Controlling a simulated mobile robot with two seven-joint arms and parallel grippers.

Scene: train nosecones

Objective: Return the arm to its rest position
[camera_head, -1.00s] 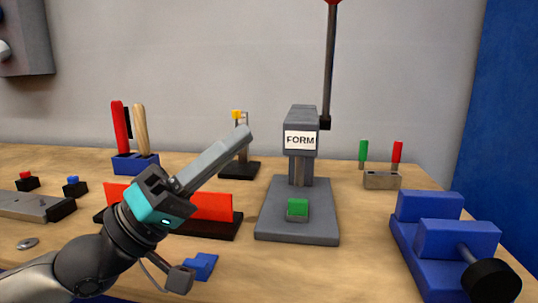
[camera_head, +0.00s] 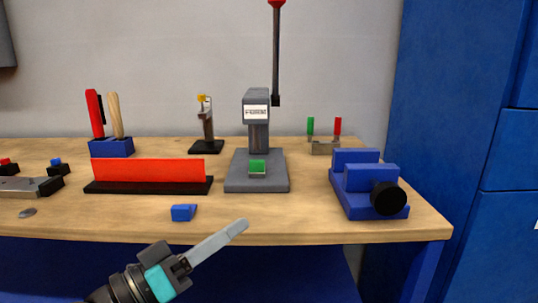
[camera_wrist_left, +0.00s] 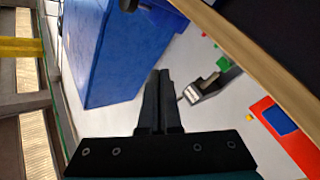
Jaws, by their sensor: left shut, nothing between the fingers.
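My left gripper (camera_head: 240,227) is low in the head view, in front of the table's front edge. Its fingers are shut together with nothing between them and point up to the right. In the left wrist view the two dark fingers (camera_wrist_left: 159,85) also lie side by side, apart from every object. My right gripper is not in view.
The wooden table (camera_head: 330,228) carries a grey FORM press (camera_head: 257,115) with a green block (camera_head: 257,167), a red bar (camera_head: 147,171) on a black base, a small blue block (camera_head: 183,212), and a blue vise (camera_head: 368,185). Blue cabinets (camera_head: 460,120) stand at right.

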